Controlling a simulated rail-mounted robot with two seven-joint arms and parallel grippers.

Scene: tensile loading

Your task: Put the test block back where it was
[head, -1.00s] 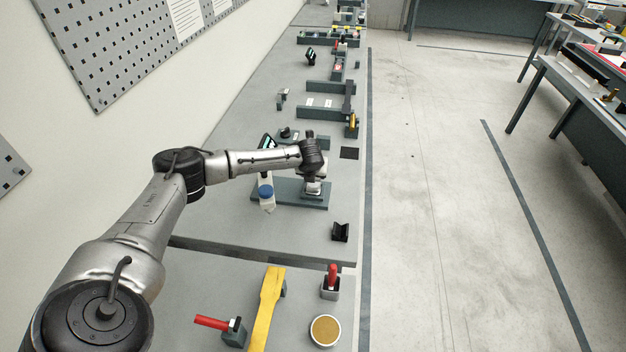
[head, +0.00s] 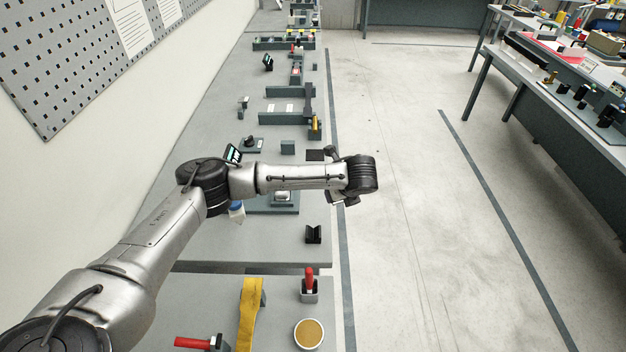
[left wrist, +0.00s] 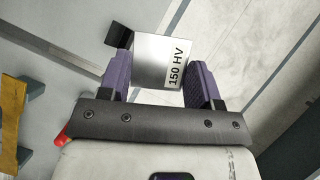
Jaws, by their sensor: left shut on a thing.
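The test block is a silvery square block marked "150 HV" (left wrist: 160,62) in the left wrist view. My left gripper (left wrist: 158,82) is shut on it, with a purple-padded finger on each side. In the head view the left gripper (head: 340,196) is past the bench's right edge, mostly hidden behind my wrist, and the block cannot be made out there. A machine with a grey base (head: 272,208) stands on the bench, partly hidden by my forearm. My right gripper is in neither view.
A black V-shaped holder (head: 313,234) stands near the bench edge, and a dark square pad (head: 315,155) lies farther back. In front are a yellow strap (head: 250,310), a red-handled tool (head: 309,284) and a round tan-filled dish (head: 308,334). The floor to the right is clear.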

